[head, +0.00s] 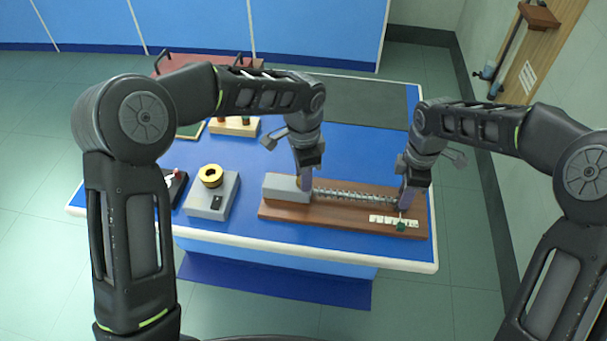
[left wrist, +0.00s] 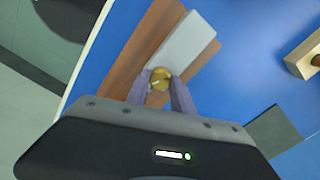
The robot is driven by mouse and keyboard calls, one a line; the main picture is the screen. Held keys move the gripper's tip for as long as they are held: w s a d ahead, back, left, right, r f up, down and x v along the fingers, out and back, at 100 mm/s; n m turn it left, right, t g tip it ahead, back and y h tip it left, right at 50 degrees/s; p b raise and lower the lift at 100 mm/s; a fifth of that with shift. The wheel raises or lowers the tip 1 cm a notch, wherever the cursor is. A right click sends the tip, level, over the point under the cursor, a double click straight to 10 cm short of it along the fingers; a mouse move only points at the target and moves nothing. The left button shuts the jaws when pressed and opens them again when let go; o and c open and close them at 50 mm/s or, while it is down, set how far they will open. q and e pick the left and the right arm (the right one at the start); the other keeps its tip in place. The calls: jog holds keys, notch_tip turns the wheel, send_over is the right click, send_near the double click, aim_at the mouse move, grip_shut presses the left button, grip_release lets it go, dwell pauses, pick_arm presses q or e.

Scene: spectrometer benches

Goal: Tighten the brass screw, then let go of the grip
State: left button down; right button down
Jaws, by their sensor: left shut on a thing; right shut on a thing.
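The brass screw (left wrist: 160,78) is a round knob beside a grey block (head: 285,188) on a brown wooden board (head: 330,218). My left gripper (head: 305,190) is shut on the screw; its fingers show on either side of it in the left wrist view (left wrist: 163,95). A coiled spring (head: 352,196) runs from the block to the right. My right gripper (head: 404,205) is shut at the spring's right end, over a white scale strip (head: 382,219) with a green piece (head: 400,227). Its fingers hide most of the grip there.
The board lies on a blue bench (head: 250,223) with a white edge. To its left stand a grey box with a gold ring (head: 211,176) and a dark device (head: 176,186). Behind are a wooden block (head: 236,127) and a red tray (head: 190,62).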

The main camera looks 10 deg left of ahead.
pick_arm(q)
jog(key=c, duration=1.1)
grip_release()
jog(key=shift+r, duration=0.1)
notch_tip(320, 180, up, 12)
pick_arm(e)
jog(key=c, duration=1)
grip_release()
